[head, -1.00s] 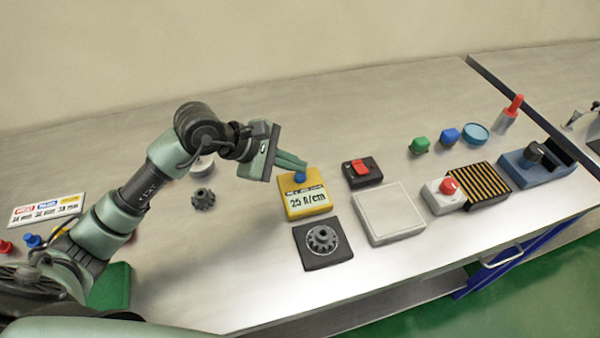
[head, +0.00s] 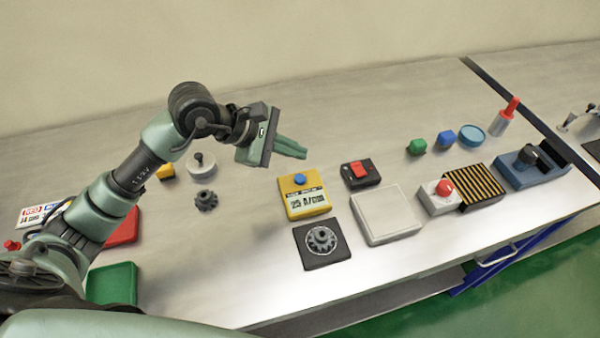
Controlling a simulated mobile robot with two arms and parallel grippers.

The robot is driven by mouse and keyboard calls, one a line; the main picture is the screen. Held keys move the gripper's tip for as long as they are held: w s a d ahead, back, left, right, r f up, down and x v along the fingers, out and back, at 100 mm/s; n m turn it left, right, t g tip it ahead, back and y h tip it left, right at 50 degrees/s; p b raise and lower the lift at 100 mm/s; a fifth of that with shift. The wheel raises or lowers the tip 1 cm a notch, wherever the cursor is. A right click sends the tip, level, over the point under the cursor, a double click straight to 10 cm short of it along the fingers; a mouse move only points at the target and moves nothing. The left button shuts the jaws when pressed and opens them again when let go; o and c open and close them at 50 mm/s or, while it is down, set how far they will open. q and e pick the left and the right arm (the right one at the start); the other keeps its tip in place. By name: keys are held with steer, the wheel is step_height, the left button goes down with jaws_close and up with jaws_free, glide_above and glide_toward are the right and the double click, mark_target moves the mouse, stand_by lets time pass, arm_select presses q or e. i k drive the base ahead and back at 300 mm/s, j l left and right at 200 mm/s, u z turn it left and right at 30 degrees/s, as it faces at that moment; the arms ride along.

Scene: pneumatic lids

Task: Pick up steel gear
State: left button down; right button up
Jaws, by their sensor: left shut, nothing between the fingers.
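A dark grey gear (head: 206,201) lies on the bare table, left of the yellow box. A second grey gear (head: 321,239) sits on a square black pad (head: 340,257) in front of the yellow box. I cannot tell from the picture which one is the steel gear. My left gripper (head: 303,152) is shut and empty. It is above the table, behind the yellow box in the picture, and apart from both gears. My right gripper is not in view.
The yellow box (head: 304,205) has a blue button. Right of it are a red-switch box (head: 360,174), a pale square plate (head: 386,222) and a red-button box (head: 438,203). A white round weight (head: 201,168) stands behind the loose gear. Red (head: 122,228) and green (head: 112,283) trays are at left.

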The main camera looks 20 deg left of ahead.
mark_target(321, 238)
steer(key=k+l, duration=0.2)
steer(key=k, duration=0.3)
steer(key=k+l, duration=0.25)
steer(key=k, duration=0.2)
steer(key=k+l, duration=0.2)
steer(key=k, duration=0.3)
